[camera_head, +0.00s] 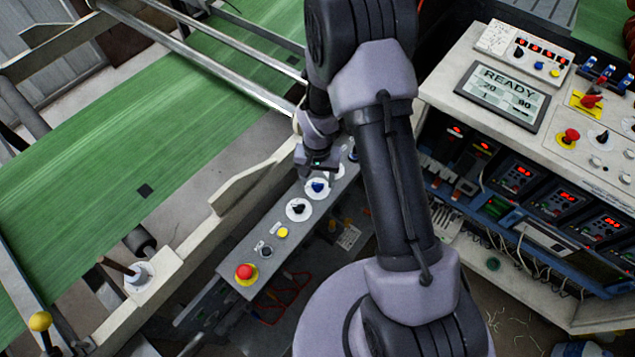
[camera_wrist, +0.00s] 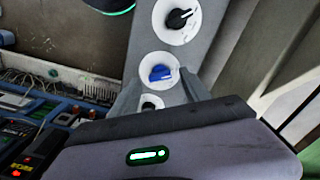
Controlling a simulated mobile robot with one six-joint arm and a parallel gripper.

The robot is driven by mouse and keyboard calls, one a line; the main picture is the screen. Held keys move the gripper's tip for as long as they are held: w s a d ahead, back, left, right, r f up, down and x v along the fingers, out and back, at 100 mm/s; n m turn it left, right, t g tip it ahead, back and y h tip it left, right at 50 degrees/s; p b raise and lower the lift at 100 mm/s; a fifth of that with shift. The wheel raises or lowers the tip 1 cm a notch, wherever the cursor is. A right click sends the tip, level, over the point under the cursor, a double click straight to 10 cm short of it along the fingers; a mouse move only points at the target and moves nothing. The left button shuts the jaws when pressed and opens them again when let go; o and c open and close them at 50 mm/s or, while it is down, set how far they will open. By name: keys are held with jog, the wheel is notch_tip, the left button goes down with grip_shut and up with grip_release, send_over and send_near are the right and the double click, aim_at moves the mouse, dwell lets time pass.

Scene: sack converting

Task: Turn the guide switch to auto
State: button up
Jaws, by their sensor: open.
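A narrow grey control panel (camera_head: 228,262) carries a row of rotary knobs on white round plates; their labels are too small to read, so I cannot tell which is the guide switch. A black knob (camera_head: 298,209) and a blue knob (camera_head: 317,187) show clearly. In the wrist view the black knob (camera_wrist: 180,18) is at the top and the blue knob (camera_wrist: 160,73) below it. A further dark knob (camera_wrist: 149,103) is partly hidden by my gripper body. My gripper (camera_head: 320,171) is open above the panel's far part, its fingers on either side of that row.
The panel also has a red stop button (camera_head: 246,272) and a yellow button (camera_head: 283,232). A green web (camera_head: 110,195) runs at the left behind a pale machine frame (camera_head: 200,245). A console with a READY display (camera_head: 503,95) stands at the right.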

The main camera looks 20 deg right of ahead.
jog(key=shift+f, duration=0.7)
grip_shut()
